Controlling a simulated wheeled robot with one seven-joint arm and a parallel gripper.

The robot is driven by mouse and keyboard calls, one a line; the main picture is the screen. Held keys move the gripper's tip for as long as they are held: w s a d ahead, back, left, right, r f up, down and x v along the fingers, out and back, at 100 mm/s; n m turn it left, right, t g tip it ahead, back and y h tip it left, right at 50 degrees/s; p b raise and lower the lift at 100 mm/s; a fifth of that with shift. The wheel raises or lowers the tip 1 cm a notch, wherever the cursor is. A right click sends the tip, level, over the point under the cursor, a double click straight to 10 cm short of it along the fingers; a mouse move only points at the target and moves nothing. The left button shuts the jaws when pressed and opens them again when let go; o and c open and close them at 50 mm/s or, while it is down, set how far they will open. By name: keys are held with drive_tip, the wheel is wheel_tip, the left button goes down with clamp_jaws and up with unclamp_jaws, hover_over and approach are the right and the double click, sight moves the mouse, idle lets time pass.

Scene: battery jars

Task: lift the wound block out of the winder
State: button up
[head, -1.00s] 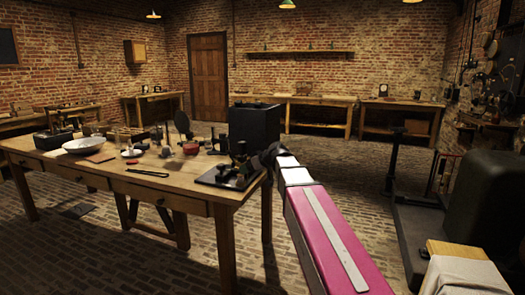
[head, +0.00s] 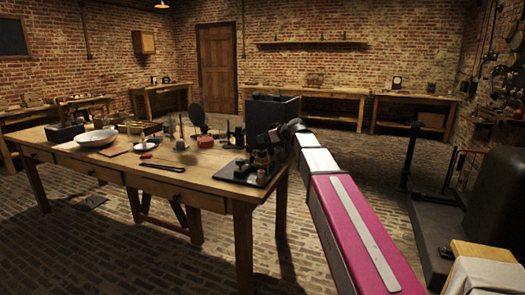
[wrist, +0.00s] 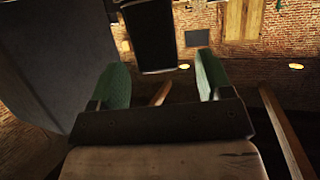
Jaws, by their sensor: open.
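On the near right corner of the wooden table, a dark flat base carries a small dark device with brass-coloured parts, which looks like the winder (head: 250,170). I cannot make out the wound block on it. My gripper (head: 287,130) is small and dark at the far end of my pink and white arm, above and to the right of the winder in the head view. In the wrist view my gripper (wrist: 161,85) has its two green fingers wide apart, with nothing held between them. A black slab-like thing (wrist: 150,35) shows beyond the fingertips; I cannot tell what it is.
A large dark box (head: 272,113) stands behind the winder. A white bowl (head: 97,138), a red dish (head: 205,141) and several small items fill the table (head: 215,190) to the left. A dark machine (head: 495,200) stands at the right. Brick floor lies between.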

drive_tip(key=x, duration=0.4)
drive_tip(key=shift+w+a, duration=0.2)
drive_tip(key=shift+w, duration=0.1)
drive_tip(key=c, duration=1.2)
drive_tip(key=shift+c, duration=0.2)
drive_tip(key=shift+r, duration=0.15)
